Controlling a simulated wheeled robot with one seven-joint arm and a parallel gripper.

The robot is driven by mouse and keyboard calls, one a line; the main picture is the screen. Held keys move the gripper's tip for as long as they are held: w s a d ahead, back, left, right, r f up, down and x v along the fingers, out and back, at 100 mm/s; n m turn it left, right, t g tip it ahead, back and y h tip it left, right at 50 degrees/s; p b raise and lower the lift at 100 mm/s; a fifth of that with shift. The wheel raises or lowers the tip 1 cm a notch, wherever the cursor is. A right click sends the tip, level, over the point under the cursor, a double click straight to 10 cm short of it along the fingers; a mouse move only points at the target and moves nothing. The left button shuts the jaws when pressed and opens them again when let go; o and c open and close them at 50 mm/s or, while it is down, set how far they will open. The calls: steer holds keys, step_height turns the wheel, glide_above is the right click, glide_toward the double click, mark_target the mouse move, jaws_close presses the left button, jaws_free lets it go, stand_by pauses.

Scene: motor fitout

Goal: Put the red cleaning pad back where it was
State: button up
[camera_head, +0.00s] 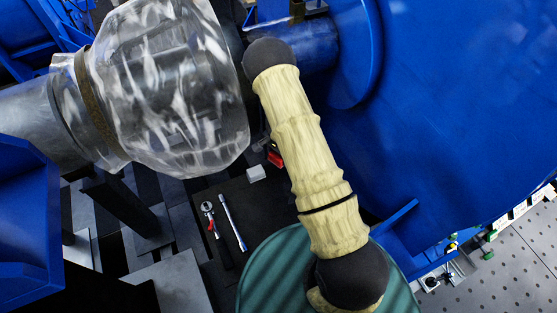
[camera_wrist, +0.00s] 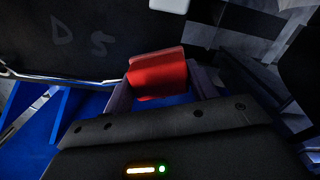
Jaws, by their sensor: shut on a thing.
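The red cleaning pad (camera_wrist: 157,72) is between the two fingers of my gripper (camera_wrist: 161,92) in the wrist view. My gripper is shut on it, and the pad's upper part sticks out beyond the fingers. In the head view a small red patch, which looks like the pad (camera_head: 275,157), shows just left of my beige-sleeved arm. The arm hides most of my gripper there. A dark mat (camera_wrist: 60,40) with faint letter-like marks lies beyond the pad in the wrist view. I cannot tell whether the pad touches any surface.
A small white block (camera_head: 256,173) lies near the pad; it also shows in the wrist view (camera_wrist: 170,4). A red-and-silver ratchet (camera_head: 208,212) and a silver wrench (camera_head: 232,222) lie on the dark surface.

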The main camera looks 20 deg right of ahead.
mark_target(278, 162)
steer(key=shift+f, duration=0.15)
steer(key=shift+f, duration=1.8)
steer(key=shift+f, duration=0.15)
steer(key=o, duration=0.9)
steer(key=shift+o, duration=0.2)
step_height(278, 162, up, 12)
steer(key=shift+r+b, duration=0.15)
steer(key=shift+b, duration=0.25)
